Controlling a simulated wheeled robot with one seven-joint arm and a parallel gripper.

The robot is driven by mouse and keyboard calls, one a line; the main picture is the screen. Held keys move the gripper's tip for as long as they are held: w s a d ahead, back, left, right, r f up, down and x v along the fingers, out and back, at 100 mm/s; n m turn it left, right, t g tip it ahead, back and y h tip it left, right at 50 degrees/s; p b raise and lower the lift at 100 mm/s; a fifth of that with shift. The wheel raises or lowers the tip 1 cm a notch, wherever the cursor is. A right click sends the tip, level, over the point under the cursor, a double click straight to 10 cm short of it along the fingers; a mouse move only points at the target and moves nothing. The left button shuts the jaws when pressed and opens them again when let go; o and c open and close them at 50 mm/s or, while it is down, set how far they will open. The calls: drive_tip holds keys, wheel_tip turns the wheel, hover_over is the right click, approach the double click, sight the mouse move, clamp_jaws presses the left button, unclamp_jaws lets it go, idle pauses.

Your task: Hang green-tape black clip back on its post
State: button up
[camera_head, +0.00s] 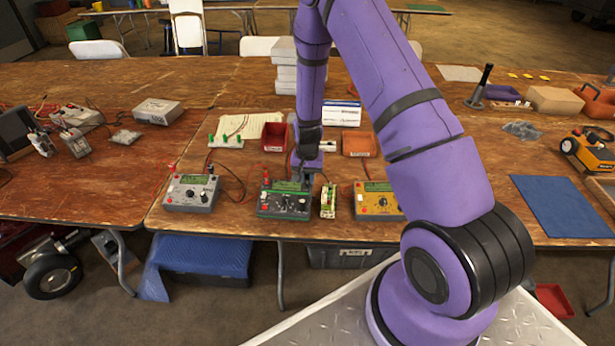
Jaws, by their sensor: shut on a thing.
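My gripper (306,181) points down over the back right corner of the green meter box (284,204). It is shut on a small dark thing, which fits the black clip; the clip and its green tape are too small and too covered by the fingers to make out. The green box has a red post (266,178) at its back left. Its other post is hidden at the gripper, so I cannot tell whether the clip touches it. A grey meter box (191,193) stands to the left and a yellow one (377,201) to the right.
A narrow green-and-white block (328,201) stands close right of the green box. A red bin (274,137) and an orange bin (359,144) sit behind. Thin leads lie around the boxes. The table's front edge is close in front.

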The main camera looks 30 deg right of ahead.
idle(0.3)
drive_tip(key=o, duration=0.8)
drive_tip(key=shift+o, duration=1)
drive_tip(key=shift+r, duration=3.75)
